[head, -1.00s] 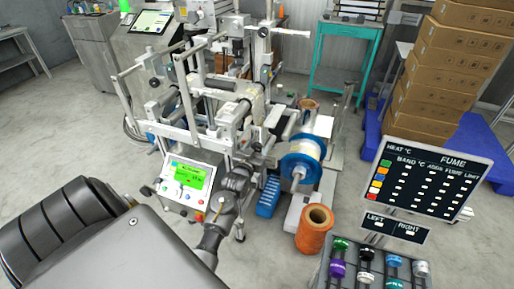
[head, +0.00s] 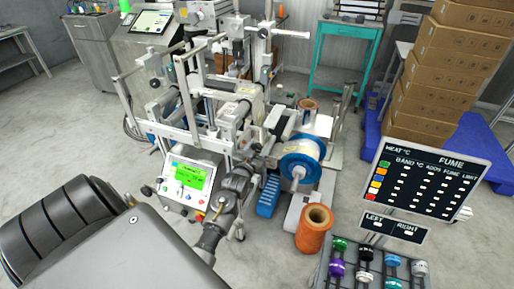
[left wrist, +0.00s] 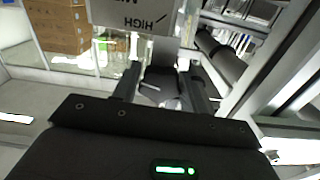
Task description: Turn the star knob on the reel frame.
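The reel frame (head: 150,128) is a tall grey machine with rollers and posts, left of centre in the head view. My left gripper (head: 268,146) is at its right side, partly lost among the frame's parts. In the left wrist view, the two dark fingers of my left gripper (left wrist: 161,88) stand apart. A dark part, probably the star knob (left wrist: 160,84), shows between them with narrow gaps at its sides. I cannot make out its star shape. My right gripper is out of view.
A control box with a green screen (head: 187,178) is left of my left wrist. A blue-flanged reel (head: 302,150), a blue bin (head: 268,196) and an orange spool (head: 314,232) are to the right. A black sign board (head: 432,176) stands further right. Stacked boxes (head: 452,60) stand behind.

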